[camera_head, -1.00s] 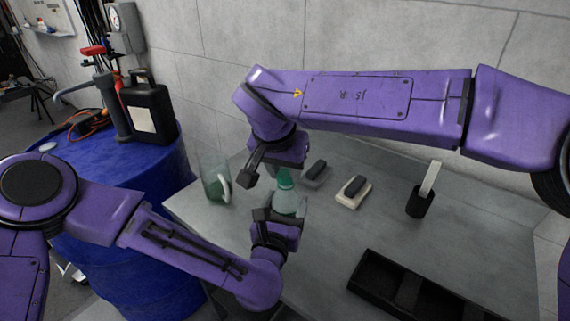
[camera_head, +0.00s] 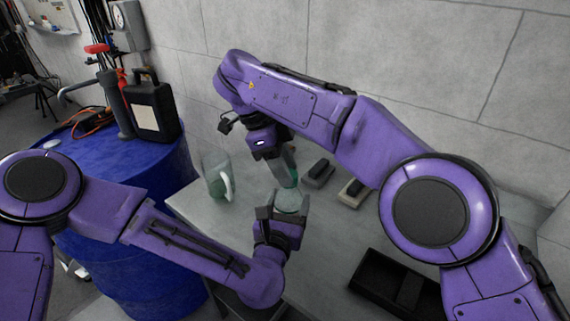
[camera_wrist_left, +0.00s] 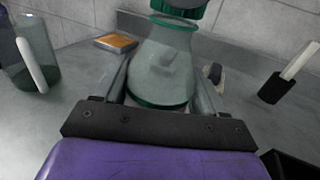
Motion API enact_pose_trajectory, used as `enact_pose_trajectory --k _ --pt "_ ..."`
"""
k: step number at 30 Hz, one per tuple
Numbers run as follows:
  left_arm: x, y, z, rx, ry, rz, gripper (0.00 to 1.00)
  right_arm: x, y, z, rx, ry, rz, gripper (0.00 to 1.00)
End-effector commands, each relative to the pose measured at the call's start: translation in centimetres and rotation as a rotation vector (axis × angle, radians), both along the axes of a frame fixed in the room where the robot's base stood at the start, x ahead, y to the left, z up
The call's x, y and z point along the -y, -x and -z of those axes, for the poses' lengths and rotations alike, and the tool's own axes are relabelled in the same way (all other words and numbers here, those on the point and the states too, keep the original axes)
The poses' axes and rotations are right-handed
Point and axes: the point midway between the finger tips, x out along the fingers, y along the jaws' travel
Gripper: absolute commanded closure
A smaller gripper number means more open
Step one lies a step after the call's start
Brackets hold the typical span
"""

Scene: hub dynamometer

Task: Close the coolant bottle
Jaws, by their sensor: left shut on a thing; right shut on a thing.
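The coolant bottle (camera_head: 291,199) is pale and translucent, standing near the table's left part. My left gripper (camera_head: 283,214) is shut around its body. In the left wrist view the bottle (camera_wrist_left: 165,68) sits between the fingers, wide at its green-edged base and narrowing upward. My right gripper (camera_head: 278,162) is above the bottle, shut on the green cap (camera_head: 288,175), mostly hidden in the head view. The ridged cap (camera_wrist_left: 180,5) shows at the wrist view's top edge, over the green-ringed neck. I cannot tell whether it is seated on the neck.
A clear jug (camera_head: 216,176) stands left of the bottle. A black tray (camera_head: 375,287) lies front right. A blue barrel (camera_head: 128,195) with a black canister (camera_head: 152,108) stands left. A wall (camera_head: 400,60) bounds the back.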

Motion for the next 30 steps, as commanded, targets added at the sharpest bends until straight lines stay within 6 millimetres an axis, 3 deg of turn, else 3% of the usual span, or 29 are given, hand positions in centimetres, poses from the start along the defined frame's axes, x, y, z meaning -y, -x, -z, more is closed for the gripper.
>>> enact_pose_trajectory --k 2,3,5,14,24,30 --pt "0.0 0.0 0.0 -0.001 0.001 0.0 1.0 0.2 -0.2 -0.1 0.006 0.003 0.0 0.9" --pt "0.0 0.0 0.0 -0.001 0.001 0.0 1.0 0.2 -0.2 -0.1 0.006 0.003 -0.002 0.56" --pt "0.0 0.0 0.0 -0.001 0.001 0.0 1.0 0.2 -0.2 -0.1 0.006 0.003 -0.002 0.37" --pt "0.0 0.0 0.0 0.0 0.001 0.0 1.0 0.1 -0.1 -0.3 0.004 0.002 -0.003 0.37" --pt "-0.1 0.0 0.0 0.0 0.001 0.0 1.0 -0.1 -0.1 -4.3 0.005 0.005 -0.004 0.37" --pt "-0.1 0.0 0.0 0.0 0.0 0.0 1.0 -0.1 -0.1 -4.4 0.002 0.005 -0.004 0.37"
